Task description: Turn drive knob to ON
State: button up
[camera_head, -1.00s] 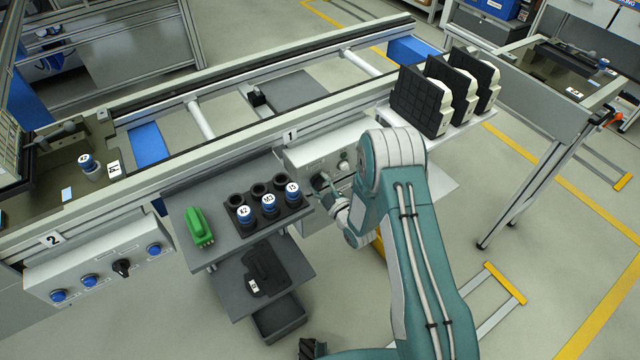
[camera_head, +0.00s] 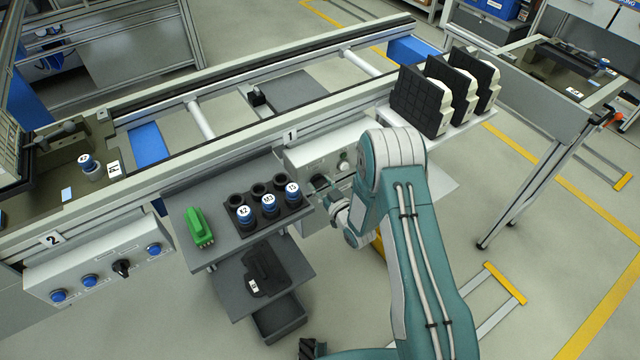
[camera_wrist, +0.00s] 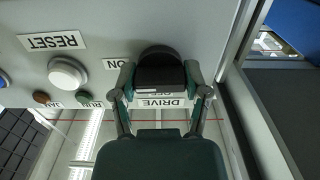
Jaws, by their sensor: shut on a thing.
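The drive knob (camera_wrist: 160,57) is black and sits on the light control panel in the wrist view, above the upside-down DRIVE label (camera_wrist: 162,103). My gripper (camera_wrist: 160,76) has one finger on each side of the knob's grip bar and is shut on it. The bar lies crosswise in the picture; I cannot tell which end is its pointer. The ON label (camera_wrist: 117,63) is left of the knob. The OFF label is partly hidden by the knob. In the head view my gripper (camera_head: 325,191) is at the front of panel 1 (camera_head: 308,160), partly hidden by my arm.
A white RESET button (camera_wrist: 66,73) and small green (camera_wrist: 86,98) and reddish (camera_wrist: 41,97) lamps are on the same panel. A shelf (camera_head: 184,208) with a cup holder and a green item stands left of my gripper. A frame post borders the panel at right.

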jog(key=shift+s+f+m, duration=0.1)
jog(key=shift+f+m, duration=0.15)
jog(key=shift+m, duration=0.05)
